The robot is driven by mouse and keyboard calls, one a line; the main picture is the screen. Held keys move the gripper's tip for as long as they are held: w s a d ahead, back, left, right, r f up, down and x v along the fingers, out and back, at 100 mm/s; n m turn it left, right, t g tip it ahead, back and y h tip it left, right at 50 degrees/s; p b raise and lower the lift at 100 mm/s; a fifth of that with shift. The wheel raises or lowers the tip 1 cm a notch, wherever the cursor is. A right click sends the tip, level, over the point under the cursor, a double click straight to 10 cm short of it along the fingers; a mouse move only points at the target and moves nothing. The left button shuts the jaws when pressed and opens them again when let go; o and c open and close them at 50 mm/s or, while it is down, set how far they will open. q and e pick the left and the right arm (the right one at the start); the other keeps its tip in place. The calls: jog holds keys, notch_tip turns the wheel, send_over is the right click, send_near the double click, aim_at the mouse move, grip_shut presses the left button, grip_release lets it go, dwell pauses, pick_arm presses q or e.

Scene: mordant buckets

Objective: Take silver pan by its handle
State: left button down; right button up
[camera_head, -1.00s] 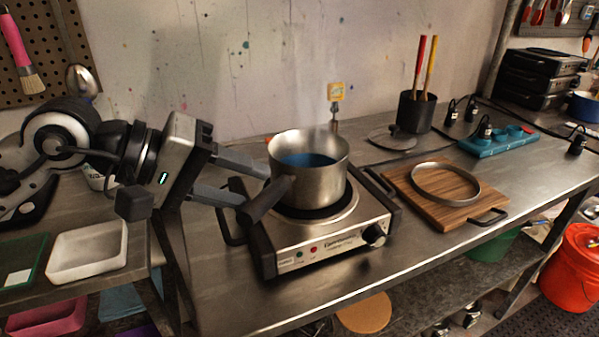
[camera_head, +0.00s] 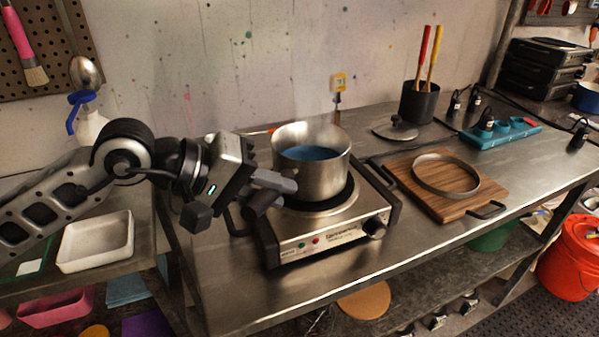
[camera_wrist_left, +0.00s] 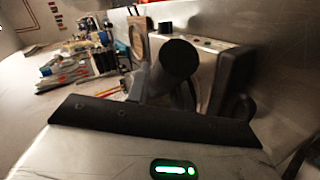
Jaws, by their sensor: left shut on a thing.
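The silver pan (camera_head: 312,172) stands upright on the hot plate (camera_head: 325,225) in the head view, with blue liquid (camera_head: 308,153) in it and faint steam above. Its dark handle (camera_head: 257,204) points to the front left. My left gripper (camera_head: 270,188) reaches in from the left and is shut on the handle, close to the pan's side. The fingers hide part of the handle. In the left wrist view the round dark handle end (camera_wrist_left: 178,59) shows just beyond the gripper body. My right gripper is not in view.
A wooden board (camera_head: 438,198) with a metal ring lies right of the hot plate. A lid (camera_head: 396,131), a black utensil pot (camera_head: 419,103) and a blue block (camera_head: 500,135) stand behind. A white tray (camera_head: 97,240) is at the left. The steel table's front right is clear.

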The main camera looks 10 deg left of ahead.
pick_arm(q)
jog(key=shift+w+r, duration=0.1)
jog(key=shift+r, duration=0.25)
